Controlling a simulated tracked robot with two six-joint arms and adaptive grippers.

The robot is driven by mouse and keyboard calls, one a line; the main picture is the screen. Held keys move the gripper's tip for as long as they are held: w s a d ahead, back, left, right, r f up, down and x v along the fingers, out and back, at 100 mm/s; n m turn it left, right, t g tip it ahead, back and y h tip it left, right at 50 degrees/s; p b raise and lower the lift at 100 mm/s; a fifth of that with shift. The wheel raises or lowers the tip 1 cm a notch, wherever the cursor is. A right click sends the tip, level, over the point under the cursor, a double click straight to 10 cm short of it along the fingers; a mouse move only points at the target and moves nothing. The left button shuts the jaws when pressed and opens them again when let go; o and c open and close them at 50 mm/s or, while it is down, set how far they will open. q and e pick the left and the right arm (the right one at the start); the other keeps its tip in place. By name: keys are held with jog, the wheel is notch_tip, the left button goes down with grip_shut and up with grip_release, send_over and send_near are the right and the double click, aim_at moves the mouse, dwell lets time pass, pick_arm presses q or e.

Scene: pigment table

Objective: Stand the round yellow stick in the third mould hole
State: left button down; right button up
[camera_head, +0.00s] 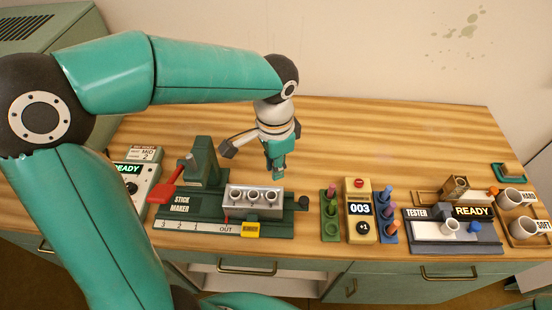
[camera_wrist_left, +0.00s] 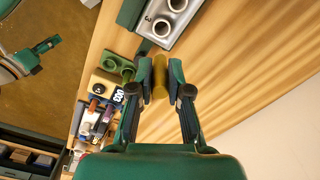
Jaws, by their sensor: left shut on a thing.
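My left gripper (camera_head: 278,174) is above the table, behind the right end of the grey mould block (camera_head: 233,204). In the left wrist view the left gripper (camera_wrist_left: 160,80) is shut on the round yellow stick (camera_wrist_left: 160,76), seen between its fingertips. The stick is hard to make out in the head view. The mould block (camera_wrist_left: 186,27) shows holes beyond the fingertips, with a 3 by the nearest one; the stick is apart from it. My right gripper (camera_wrist_left: 40,54) shows at the left of the wrist view, its opening unclear.
The mould block is on the green stick maker (camera_head: 175,222), with a red lever (camera_head: 165,192). To its right are a green rack (camera_head: 329,232) of sticks, a counter (camera_head: 359,209) reading 003, a blue rack (camera_head: 388,234) and a tester (camera_head: 428,229). The wood behind is clear.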

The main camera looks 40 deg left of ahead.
pick_arm(q)
jog(key=f, duration=0.1)
jog(key=b, duration=0.4)
send_over(271, 191)
jog(key=s, duration=0.1)
notch_tip(271, 191, down, 4)
jog(key=shift+d+f+b, duration=0.2)
jog(key=shift+f+b, duration=0.85)
jog(key=shift+f, duration=0.2)
jog(key=shift+d+f+b, duration=0.2)
jog(key=shift+f+b, duration=0.8)
jog(key=shift+f, duration=0.25)
jog(key=c, duration=1)
grip_release()
jog(key=shift+c, duration=0.2)
jog(key=shift+r, duration=0.1)
notch_tip(271, 191, up, 12)
